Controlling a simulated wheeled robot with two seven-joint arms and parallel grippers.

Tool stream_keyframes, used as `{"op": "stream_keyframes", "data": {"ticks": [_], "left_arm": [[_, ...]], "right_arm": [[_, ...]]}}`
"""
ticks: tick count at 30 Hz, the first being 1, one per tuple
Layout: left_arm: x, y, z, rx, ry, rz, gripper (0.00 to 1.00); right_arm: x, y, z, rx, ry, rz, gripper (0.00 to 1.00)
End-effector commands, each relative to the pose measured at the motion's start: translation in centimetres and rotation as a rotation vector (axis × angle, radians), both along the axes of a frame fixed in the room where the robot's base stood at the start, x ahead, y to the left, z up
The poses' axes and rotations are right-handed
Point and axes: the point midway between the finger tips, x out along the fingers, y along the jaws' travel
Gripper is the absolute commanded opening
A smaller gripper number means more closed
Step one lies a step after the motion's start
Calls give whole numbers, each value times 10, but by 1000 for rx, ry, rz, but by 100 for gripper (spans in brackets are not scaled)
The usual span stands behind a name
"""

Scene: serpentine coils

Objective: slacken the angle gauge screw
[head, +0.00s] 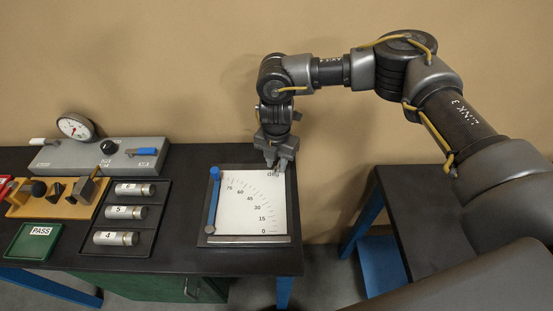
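The angle gauge (250,236) lies on the dark bench, with a white dial plate (246,205) marked in degrees from 0 upward. Its blue arm (212,203) stands almost upright in the picture along the plate's left side, with a blue knob (215,173) at its top end. A small round part, maybe the screw, shows at the arm's lower end (210,229); it is too small to be sure. My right gripper (273,165) points down over the gauge's upper right corner, near the "deg" label, apart from the blue arm. Its finger gap is unclear. My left gripper is out of view.
Left of the gauge, a black tray (88,240) holds numbered metal cylinders. A wooden block (60,208) with tools, a green PASS tray (34,240) and a grey dial instrument (100,155) stand further left. A gap separates the bench from a second table (415,215) at right.

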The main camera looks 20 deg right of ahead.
Motion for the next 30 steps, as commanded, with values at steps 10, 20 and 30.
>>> {"op": "stream_keyframes", "data": {"ticks": [10,20,30], "left_arm": [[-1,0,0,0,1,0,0],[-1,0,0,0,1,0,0],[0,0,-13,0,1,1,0]], "right_arm": [[0,0,-3,0,0,0,23],[0,0,-3,0,0,2,0],[0,0,-6,1,-1,106,0]]}}
